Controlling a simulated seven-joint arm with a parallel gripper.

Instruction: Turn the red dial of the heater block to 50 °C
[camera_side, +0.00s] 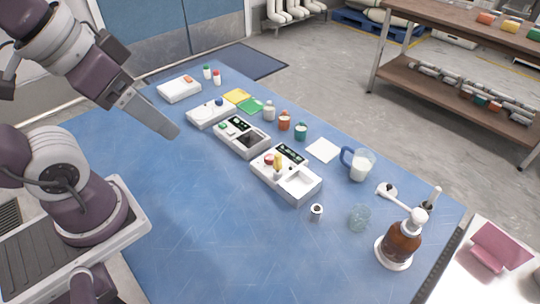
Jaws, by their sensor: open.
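The heater block looks to be the white device (304,191) with a dark display and a square well, near the middle of the blue table. Its red dial (269,158) sits on its left part, with a yellow upright piece (278,163) beside it. The dial's markings and the display reading are too small to read. My gripper (175,132) is open and empty, above the table to the left of the devices. It is well apart from the red dial.
Behind the heater block stand another device with a display (242,137), a white device with a blue knob (208,115) and a white box (179,90). A glass mug (360,165), a small beaker (359,218) and an amber bottle (402,242) stand right. The table's front left is clear.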

